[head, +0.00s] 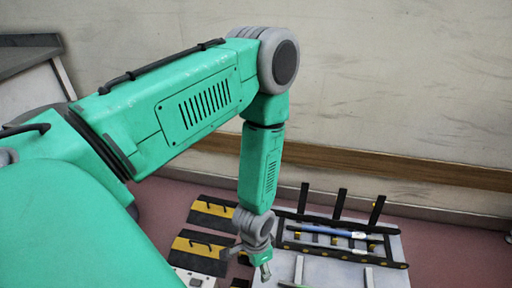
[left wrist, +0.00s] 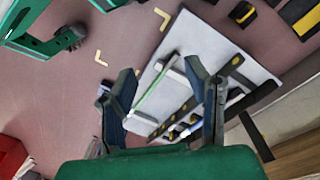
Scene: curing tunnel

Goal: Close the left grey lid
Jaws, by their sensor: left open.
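I cannot make out a grey lid for certain in either view. A pale grey panel (head: 335,272) lies low at the right in the head view, with a black rack on it; it also shows in the left wrist view (left wrist: 240,62). My left gripper (head: 264,272) hangs down near the panel's left edge. In the left wrist view its two fingers (left wrist: 160,72) are spread apart with nothing between them, and the panel lies beyond them. My right gripper is in neither view.
The black rack (head: 395,262) has upright posts and holds a blue rod (head: 325,230). Black-and-yellow plates (head: 200,245) lie left of my gripper. A wall with a wooden rail (head: 400,165) stands behind. A grey bench (head: 28,52) is at far left. Reddish floor is open left of the panel in the wrist view.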

